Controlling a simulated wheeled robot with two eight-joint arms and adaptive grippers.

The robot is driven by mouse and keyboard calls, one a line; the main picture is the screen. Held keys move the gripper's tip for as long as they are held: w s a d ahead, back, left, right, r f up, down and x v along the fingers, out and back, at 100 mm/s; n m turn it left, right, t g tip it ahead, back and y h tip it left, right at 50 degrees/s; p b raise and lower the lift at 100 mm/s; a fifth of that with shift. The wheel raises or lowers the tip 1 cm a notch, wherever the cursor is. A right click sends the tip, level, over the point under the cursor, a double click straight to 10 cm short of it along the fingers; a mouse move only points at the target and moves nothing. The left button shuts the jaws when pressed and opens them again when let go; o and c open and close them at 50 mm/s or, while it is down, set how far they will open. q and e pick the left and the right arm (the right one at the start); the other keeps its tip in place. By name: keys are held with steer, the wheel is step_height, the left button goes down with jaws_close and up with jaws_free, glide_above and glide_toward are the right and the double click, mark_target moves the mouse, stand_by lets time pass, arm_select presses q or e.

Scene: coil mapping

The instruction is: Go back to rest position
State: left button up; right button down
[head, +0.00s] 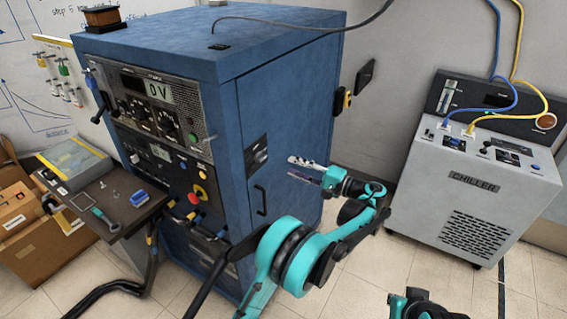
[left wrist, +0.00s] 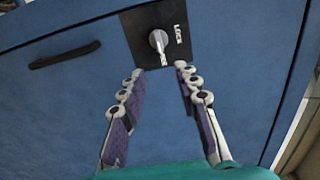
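My left gripper (head: 293,168) is held out in front of the right side of the blue cabinet (head: 285,75). Its two fingers are spread apart with nothing between them, as the left wrist view (left wrist: 160,74) also shows. Ahead of the fingertips, apart from them as far as I can tell, is a silver lock handle (left wrist: 159,40) on a black plate marked LOCK. That plate (head: 257,155) is on the cabinet's side panel in the head view. A teal and black part of my right arm shows at the bottom edge; its fingers are not visible.
A grey chiller (head: 490,195) with blue and yellow hoses stands at the right. A side shelf (head: 115,200) with tools juts out left of the cabinet, near cardboard boxes (head: 35,230). A black bar handle (left wrist: 65,55) is on the panel. Tiled floor (head: 370,270) lies open between cabinet and chiller.

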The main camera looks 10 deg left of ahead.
arm_select(q)
steer(key=shift+s+d, duration=0.25)
steer(key=shift+d, duration=0.4)
steer(key=s+a+r+g+h, duration=0.1)
steer(key=s+a+r+h, duration=0.1)
steer(key=s+a+h, duration=0.85)
steer(key=s+d+f+n+t+h, duration=0.1)
steer(key=s+f+n+h, duration=0.1)
steer(key=s, duration=1)
steer(key=s+f+n+t+h, duration=0.1)
steer(key=s+f+h, duration=0.3)
steer(key=s, duration=0.8)
steer(key=shift+d+f+n, duration=0.35)
steer(key=shift+f+n, duration=0.25)
steer(key=shift+f, duration=0.15)
